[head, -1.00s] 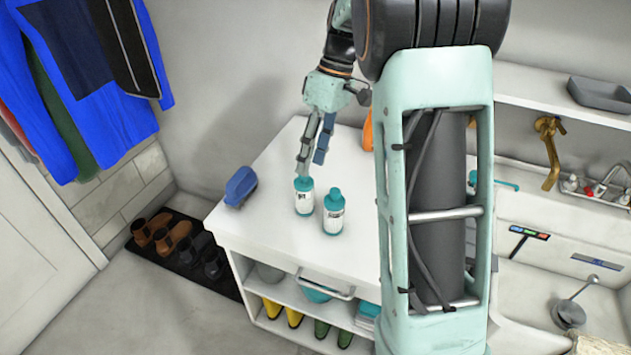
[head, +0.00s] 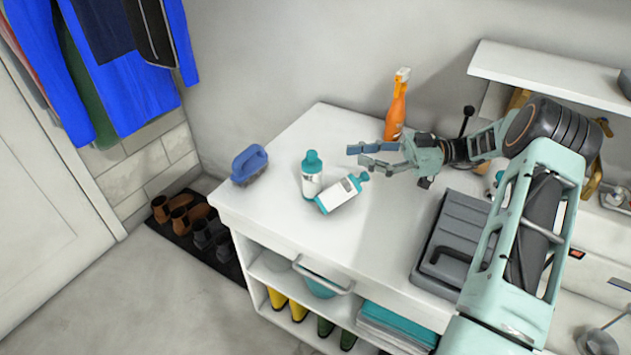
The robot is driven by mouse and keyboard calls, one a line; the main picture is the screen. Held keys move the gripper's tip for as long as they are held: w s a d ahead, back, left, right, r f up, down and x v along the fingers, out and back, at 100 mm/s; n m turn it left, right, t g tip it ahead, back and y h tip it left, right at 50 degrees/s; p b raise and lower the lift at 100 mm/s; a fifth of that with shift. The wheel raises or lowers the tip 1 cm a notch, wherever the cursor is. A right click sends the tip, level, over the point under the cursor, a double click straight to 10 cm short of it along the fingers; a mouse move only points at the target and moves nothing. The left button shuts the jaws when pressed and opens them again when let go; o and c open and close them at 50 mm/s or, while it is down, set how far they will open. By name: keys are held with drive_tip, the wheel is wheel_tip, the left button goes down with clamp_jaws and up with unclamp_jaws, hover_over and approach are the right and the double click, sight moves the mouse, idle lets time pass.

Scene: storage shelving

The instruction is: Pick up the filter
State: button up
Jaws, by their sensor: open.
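Nothing in view is plainly a filter; I cannot tell which thing the name means. Two white bottles with teal caps are on the white cabinet top. One bottle (head: 312,182) stands upright. The other bottle (head: 339,195) lies on its side just right of it, its cap pointing up and right. My gripper (head: 358,155) is open and empty, with its fingers pointing left. In the picture it is just above and right of the bottles, near the tipped bottle's cap. I cannot tell its exact height over the top.
A blue brush (head: 249,165) lies at the left of the white cabinet top (head: 285,215). An orange spray bottle (head: 396,112) stands at the back behind my gripper. A grey case (head: 455,230) with a handle lies at the right. The front middle of the top is clear.

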sight(315, 161)
drive_tip(key=a, duration=0.6)
drive_tip(key=shift+f, duration=0.2)
drive_tip(key=shift+w+a+f, duration=0.1)
drive_tip(key=shift+a, duration=2.6)
drive_tip(key=shift+c, duration=0.6)
clamp_jaws()
